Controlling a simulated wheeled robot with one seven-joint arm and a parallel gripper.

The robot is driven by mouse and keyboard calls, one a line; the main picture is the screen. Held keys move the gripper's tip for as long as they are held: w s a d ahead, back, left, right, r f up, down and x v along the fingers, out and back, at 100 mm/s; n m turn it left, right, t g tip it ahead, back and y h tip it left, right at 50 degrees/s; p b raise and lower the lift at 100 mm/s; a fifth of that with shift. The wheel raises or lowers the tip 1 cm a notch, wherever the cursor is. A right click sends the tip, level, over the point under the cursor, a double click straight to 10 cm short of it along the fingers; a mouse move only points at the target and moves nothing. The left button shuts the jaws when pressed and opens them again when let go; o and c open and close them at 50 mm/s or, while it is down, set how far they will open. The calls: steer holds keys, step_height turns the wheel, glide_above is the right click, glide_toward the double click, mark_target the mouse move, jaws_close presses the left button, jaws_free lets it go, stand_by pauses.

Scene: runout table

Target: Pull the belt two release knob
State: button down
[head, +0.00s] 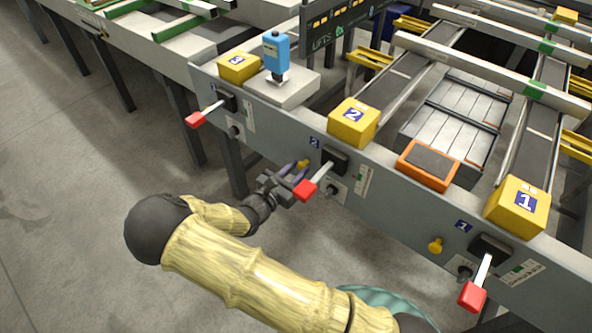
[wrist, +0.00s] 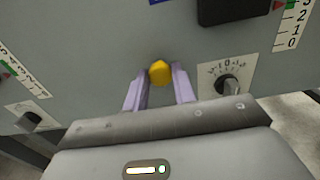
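The yellow release knob of belt two (head: 303,164) sits on the grey front panel, below the small blue label 2 (head: 314,142) and left of belt two's red-handled lever (head: 306,189). In the wrist view the knob (wrist: 160,72) shows between the tips of the two purple fingers. My gripper (head: 296,168) is at the panel, its fingers (wrist: 160,78) spread to either side of the knob. A small gap shows between the knob and each finger, so it looks open and not closed on it. How deep the knob sits between the fingers is hard to tell.
Right of the knob are belt two's dial (wrist: 228,86) and a black lever housing (head: 336,160). Another red-handled lever (head: 196,118) sticks out at the left. Another yellow knob (head: 435,244) is on panel one. The grey floor (head: 80,220) at left is clear.

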steer(key=shift+s+a+r+p, duration=0.2)
steer(key=shift+s+a+p, duration=0.4)
steer(key=shift+p, duration=0.3)
steer(key=shift+s+f, duration=0.2)
steer(key=shift+f, duration=0.05)
steer(key=c, duration=1.1)
jaws_free()
steer(key=shift+s+a+r, duration=0.1)
steer(key=shift+a, duration=0.05)
steer(key=shift+c, duration=0.2)
steer(key=p+v, duration=0.2)
steer(key=v, duration=1.5)
steer(key=shift+s, duration=0.1)
